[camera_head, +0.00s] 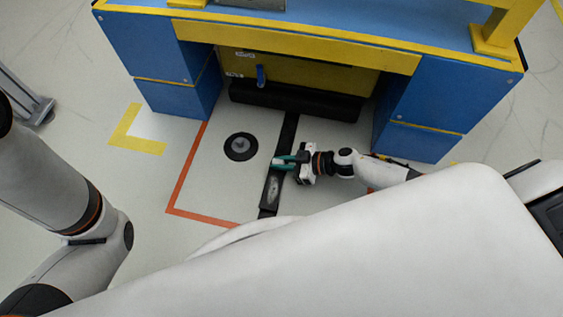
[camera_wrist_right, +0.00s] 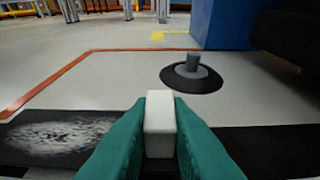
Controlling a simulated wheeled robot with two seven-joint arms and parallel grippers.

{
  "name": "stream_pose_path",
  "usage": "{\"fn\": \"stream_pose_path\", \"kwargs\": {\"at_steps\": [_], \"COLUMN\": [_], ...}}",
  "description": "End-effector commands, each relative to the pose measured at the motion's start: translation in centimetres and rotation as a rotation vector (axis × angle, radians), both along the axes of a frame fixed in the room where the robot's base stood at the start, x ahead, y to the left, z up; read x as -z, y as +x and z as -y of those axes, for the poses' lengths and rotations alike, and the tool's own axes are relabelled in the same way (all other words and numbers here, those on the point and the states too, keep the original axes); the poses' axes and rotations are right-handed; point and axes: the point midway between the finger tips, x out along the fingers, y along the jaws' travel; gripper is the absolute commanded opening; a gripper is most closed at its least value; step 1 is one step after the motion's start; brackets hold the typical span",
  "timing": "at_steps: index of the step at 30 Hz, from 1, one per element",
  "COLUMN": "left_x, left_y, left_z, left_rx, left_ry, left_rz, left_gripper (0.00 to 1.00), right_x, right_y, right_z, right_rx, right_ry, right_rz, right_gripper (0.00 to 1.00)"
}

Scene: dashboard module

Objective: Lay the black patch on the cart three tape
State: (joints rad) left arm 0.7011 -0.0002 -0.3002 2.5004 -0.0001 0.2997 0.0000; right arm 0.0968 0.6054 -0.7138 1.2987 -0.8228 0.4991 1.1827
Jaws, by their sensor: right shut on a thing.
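A black tape strip (camera_head: 289,131) runs along the floor from under the blue and yellow desk. A scuffed whitish area (camera_head: 273,187) marks its near part, and this also shows at left in the right wrist view (camera_wrist_right: 60,136). My right gripper (camera_head: 284,162) is low over the strip, its teal fingers shut on a pale block (camera_wrist_right: 160,125). I cannot tell whether a black patch is under the block; the fingers hide that spot. A black disc (camera_head: 231,153) with a grey knob (camera_wrist_right: 192,69) lies on the floor beside the strip, apart from the gripper. My left gripper is out of view.
An orange-red floor line (camera_head: 183,183) borders the area at left and front. The desk's blue cabinets (camera_head: 160,52) flank a recess with a black bar (camera_head: 300,101) across it. A yellow corner mark (camera_head: 137,143) lies further left. Pale floor around the disc is clear.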

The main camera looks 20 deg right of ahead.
Motion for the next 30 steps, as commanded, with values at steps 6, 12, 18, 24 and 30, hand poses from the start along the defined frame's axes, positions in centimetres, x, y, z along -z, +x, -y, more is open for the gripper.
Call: {"fn": "stream_pose_path", "kwargs": {"at_steps": [6, 12, 18, 24, 30], "left_x": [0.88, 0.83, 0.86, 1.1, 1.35], "left_y": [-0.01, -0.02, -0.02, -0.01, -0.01], "left_z": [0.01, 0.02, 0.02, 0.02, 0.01], "left_rx": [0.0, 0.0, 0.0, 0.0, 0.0], "left_ry": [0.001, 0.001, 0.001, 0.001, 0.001], "left_rz": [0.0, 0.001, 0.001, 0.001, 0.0], "left_gripper": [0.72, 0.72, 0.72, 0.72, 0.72], "right_x": [0.7, 0.65, 0.7, 1.05, 1.47], "right_y": [0.01, 0.01, 0.01, 0.01, 0.01], "right_z": [0.01, 0.02, 0.02, 0.02, 0.02], "right_rx": [0.0, 0.0, 0.0, 0.0, 0.0], "right_ry": [0.001, 0.001, 0.001, 0.0, 0.0], "right_rz": [0.0, -0.001, -0.001, 0.0, 0.0], "right_gripper": [0.0, 0.0, 0.0, 0.0, 0.0]}}
